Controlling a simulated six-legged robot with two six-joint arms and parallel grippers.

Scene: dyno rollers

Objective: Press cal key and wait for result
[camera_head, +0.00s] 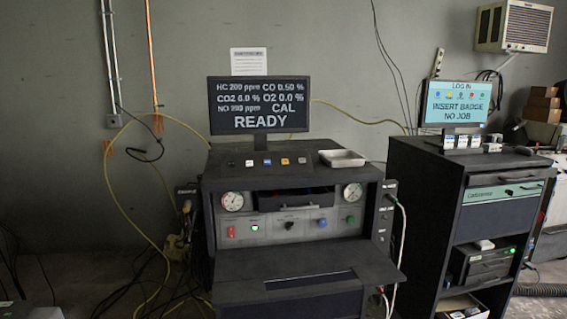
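A dark analyser cabinet (290,215) stands in the middle. Its monitor (258,106) shows gas readings for HC, CO, CO2, O2 and NO, with "CAL" and "READY" in large letters. A row of small keys (276,162) sits on the cabinet's top below the monitor, with pale, blue and orange caps; their labels are too small to read, so I cannot tell which is the cal key. The front panel (291,226) has a red switch, a lit green button, a knob, and blue and green knobs between two round gauges. Neither of my grippers is in view.
A shallow metal tray (341,158) sits right of the keys. A dark shelf (305,262) juts out below the panel. A second cabinet (420,190) stands at right; its screen (457,103) reads "INSERT BADGE NO JOB". Yellow hoses (109,180) hang at left.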

